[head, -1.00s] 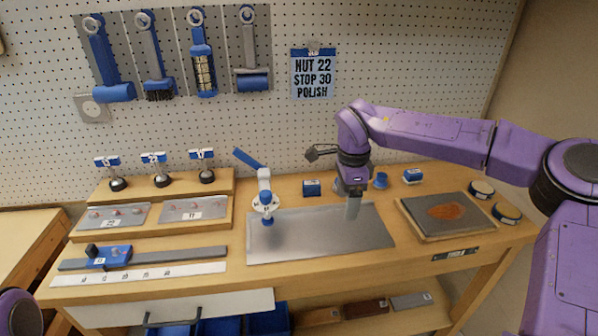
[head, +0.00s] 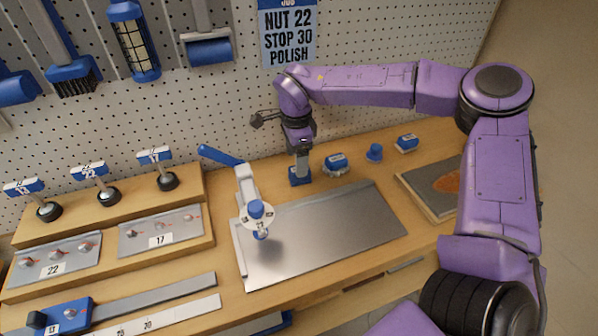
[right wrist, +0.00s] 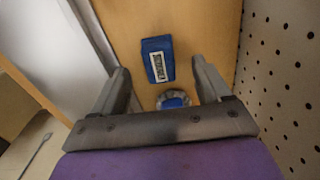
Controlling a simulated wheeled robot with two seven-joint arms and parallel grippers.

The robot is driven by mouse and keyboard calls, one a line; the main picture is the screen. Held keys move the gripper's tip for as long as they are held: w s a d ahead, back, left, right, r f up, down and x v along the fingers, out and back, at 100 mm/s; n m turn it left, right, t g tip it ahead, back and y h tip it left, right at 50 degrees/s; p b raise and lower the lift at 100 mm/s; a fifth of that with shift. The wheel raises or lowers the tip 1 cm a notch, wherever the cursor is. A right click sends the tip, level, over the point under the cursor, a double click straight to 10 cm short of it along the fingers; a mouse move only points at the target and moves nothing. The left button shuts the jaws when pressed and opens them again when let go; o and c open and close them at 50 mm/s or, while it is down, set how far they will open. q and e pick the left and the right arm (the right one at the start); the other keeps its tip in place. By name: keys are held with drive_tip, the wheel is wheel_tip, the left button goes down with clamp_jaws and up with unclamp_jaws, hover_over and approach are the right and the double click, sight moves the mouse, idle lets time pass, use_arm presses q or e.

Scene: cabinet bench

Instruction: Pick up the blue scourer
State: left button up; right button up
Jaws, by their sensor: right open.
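A small blue block (head: 299,177) with a pale label lies at the back of the bench, behind the metal plate. It looks like the blue scourer, but its label is too small to read. It also shows in the right wrist view (right wrist: 157,60), lying flat ahead of and between the fingers. My right gripper (head: 301,165) points down just over it, partly covering it in the head view. In the right wrist view the gripper (right wrist: 160,68) is open, with nothing held between its fingers. My left gripper is out of view.
A rounded grey-and-blue piece (head: 335,163) stands close right of the block. A blue knob (head: 375,152) and another blue block (head: 406,143) are further right. A blue-levered clamp (head: 247,190) stands to the left. The metal plate (head: 330,235) is clear; the pegboard (head: 370,95) rises behind.

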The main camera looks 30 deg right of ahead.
drive_tip(key=f, duration=0.3)
drive_tip(key=f+p, duration=0.1)
drive_tip(key=shift+a+f, duration=0.25)
drive_tip(key=shift+a, duration=0.05)
drive_tip(key=shift+f, duration=0.3)
drive_tip(key=c, duration=1.1)
drive_tip(key=shift+c, duration=0.2)
wheel_tip(320, 180, up, 3)
drive_tip(key=s+a+r+b, duration=0.3)
drive_tip(key=s+a+r, duration=0.6)
drive_tip(key=s+r, duration=0.1)
drive_tip(key=shift+s+a+b, duration=0.15)
drive_tip(key=shift+a+b, duration=0.15)
drive_tip(key=shift+b, duration=0.05)
